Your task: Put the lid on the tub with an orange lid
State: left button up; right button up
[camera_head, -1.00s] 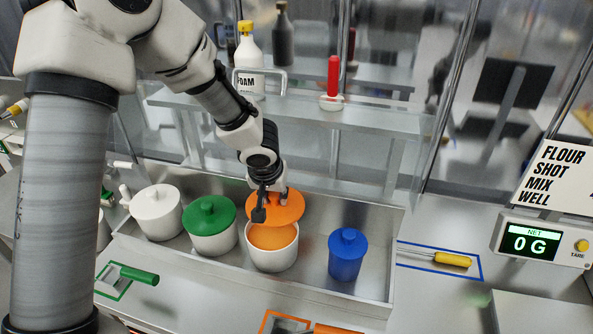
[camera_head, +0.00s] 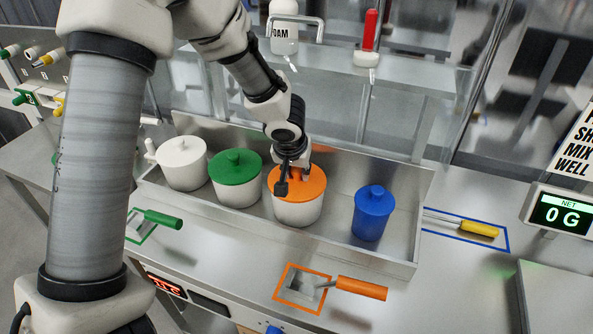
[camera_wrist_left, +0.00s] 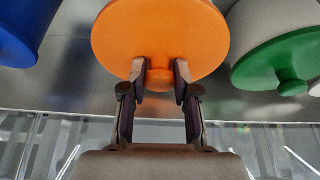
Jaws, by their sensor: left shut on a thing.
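The orange lid (camera_head: 309,184) lies over the mouth of the white tub (camera_head: 298,211) in the metal tray. It looks level and covers the opening in the head view; whether it is fully seated I cannot tell. My left gripper (camera_head: 290,178) is over the lid from behind, shut on its knob. In the left wrist view the two fingers (camera_wrist_left: 160,76) stand on either side of the orange knob, and the lid (camera_wrist_left: 160,35) fills the top middle. The tub is hidden there beneath the lid. My right gripper is not in view.
A green-lidded tub (camera_head: 236,180) and a white-lidded tub (camera_head: 181,163) stand left in the tray (camera_head: 400,254). A blue-lidded container (camera_head: 373,213) stands right. An orange-handled scoop (camera_head: 360,288) lies in front, and a shelf (camera_head: 340,72) rises behind.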

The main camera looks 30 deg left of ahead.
pick_arm(q)
jog(key=shift+w+f, duration=0.1)
jog(key=shift+w, duration=0.15)
jog(key=shift+s, duration=0.2)
jog(key=shift+b, duration=0.35)
jog(key=shift+f+b, duration=0.15)
jog(key=shift+b, duration=0.8)
dwell(1.3)
dwell(0.4)
